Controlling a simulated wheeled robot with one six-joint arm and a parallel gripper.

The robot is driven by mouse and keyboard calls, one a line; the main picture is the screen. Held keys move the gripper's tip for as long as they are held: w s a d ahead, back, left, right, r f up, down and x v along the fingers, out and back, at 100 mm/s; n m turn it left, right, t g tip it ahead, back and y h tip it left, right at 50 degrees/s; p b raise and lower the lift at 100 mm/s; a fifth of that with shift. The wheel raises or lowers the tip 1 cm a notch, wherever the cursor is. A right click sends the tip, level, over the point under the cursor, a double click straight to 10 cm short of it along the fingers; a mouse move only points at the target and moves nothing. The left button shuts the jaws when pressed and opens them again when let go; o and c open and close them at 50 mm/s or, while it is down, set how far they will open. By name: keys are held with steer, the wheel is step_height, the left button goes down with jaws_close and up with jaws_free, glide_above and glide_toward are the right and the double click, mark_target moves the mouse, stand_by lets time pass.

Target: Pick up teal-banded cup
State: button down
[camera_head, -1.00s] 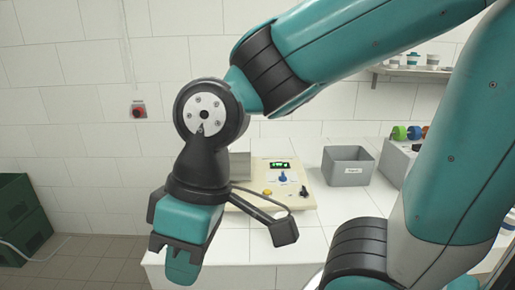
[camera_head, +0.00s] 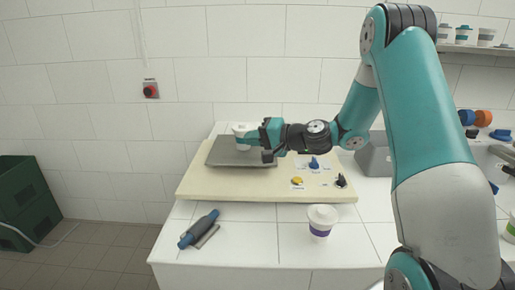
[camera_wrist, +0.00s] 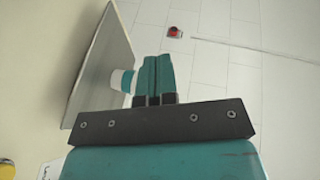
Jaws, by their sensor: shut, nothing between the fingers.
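A white cup (camera_head: 240,128) stands on the grey plate (camera_head: 222,152) of the filler, right at my gripper's tip. In the wrist view the cup (camera_wrist: 119,78) shows a white body and a teal band (camera_wrist: 128,81). My gripper (camera_head: 253,136) reaches in level from the right, and part of the cup is hidden behind it. In the wrist view my gripper's fingers (camera_wrist: 156,64) are shut together and empty. The cup is beside them, not between them. I cannot tell whether they touch it.
The cream filler base (camera_head: 225,187) carries knobs and a yellow button (camera_head: 297,181). A lidded purple-banded cup (camera_head: 321,221) and a blue-grey tool (camera_head: 199,229) stand or lie in front. A grey bin (camera_head: 374,158) is behind my arm. Several cups sit on the shelf (camera_head: 470,47).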

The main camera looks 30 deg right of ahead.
steer(key=d+f+m+t+h+b, duration=0.1)
steer(key=d+f+m+t+h, duration=0.2)
steer(key=d, duration=0.4)
steer(key=d+f+m+t+h, duration=0.2)
steer(key=d+f+m, duration=0.15)
steer(key=d, duration=0.45)
steer(key=shift+m, duration=0.35)
steer(key=p+x, duration=0.3)
steer(key=x, duration=0.6)
steer(key=shift+w+a+r, duration=0.15)
steer(key=shift+w+r, duration=0.05)
steer(key=shift+w, duration=0.1)
steer(key=w+a+p, duration=0.2)
steer(key=a, duration=0.1)
steer(key=shift+w+f, duration=0.1)
steer(key=shift+w, duration=0.3)
steer(key=shift+w+a+f, duration=0.1)
steer(key=shift+a, duration=0.1)
